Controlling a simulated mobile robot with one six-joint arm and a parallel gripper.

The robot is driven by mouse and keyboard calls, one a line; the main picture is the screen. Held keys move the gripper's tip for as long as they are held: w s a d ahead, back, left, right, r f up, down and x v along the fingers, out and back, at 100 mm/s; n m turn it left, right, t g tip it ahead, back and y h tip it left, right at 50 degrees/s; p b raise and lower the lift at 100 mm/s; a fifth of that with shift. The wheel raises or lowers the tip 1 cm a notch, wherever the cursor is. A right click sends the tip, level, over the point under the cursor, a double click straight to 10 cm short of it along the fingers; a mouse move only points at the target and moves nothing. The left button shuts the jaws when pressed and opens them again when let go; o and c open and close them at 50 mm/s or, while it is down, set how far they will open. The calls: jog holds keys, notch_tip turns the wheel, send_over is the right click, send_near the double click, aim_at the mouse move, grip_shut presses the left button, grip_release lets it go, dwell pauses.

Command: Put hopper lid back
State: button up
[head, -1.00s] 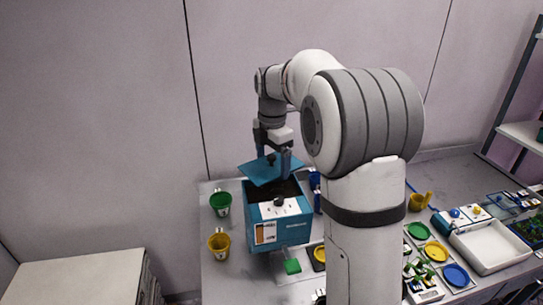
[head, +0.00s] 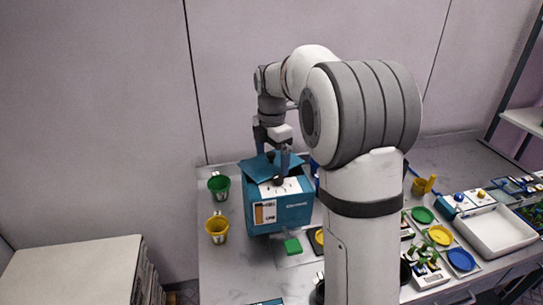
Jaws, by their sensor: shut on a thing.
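The blue hopper (head: 292,214) is a box with a white label panel on its front and top, standing at the left part of the table. The blue hopper lid (head: 256,168) is tilted over the back of the hopper's top, low against it. Whether it touches the rim all round I cannot tell. My gripper (head: 271,158) points down above the hopper, shut on the lid; its fingers partly hide the lid's knob. My arm hides the area right of the hopper.
A green cup (head: 219,186) and a yellow cup (head: 217,229) stand left of the hopper. A green block (head: 292,246) lies in front of it. A white tray (head: 497,231) and several coloured dishes are at the right.

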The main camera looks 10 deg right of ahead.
aim_at(272, 154)
jog(key=shift+f, duration=0.2)
jog(key=o, duration=0.8)
jog(key=shift+c, duration=0.2)
notch_tip(272, 154, up, 7)
jog(key=shift+r+b, duration=0.2)
jog(key=shift+b, duration=0.25)
jog(key=shift+s+r, duration=0.15)
jog(key=shift+r, duration=0.1)
jog(key=s+m, duration=0.5)
jog(key=s, duration=0.1)
jog(key=shift+s+r+t, duration=0.1)
jog(key=shift+r+t, duration=0.05)
jog(key=shift+t, duration=0.25)
jog(key=s+f+m+t, duration=0.1)
jog(key=s+f+m, duration=0.4)
jog(key=s+m, duration=0.3)
jog(key=s+f+m+t, duration=0.1)
jog(key=s+f+m, duration=0.3)
jog(key=s+m, duration=0.5)
jog(key=s, duration=0.4)
jog(key=shift+s+f+t, duration=0.3)
jog(key=shift+s+f, duration=0.05)
jog(key=shift+f, duration=0.05)
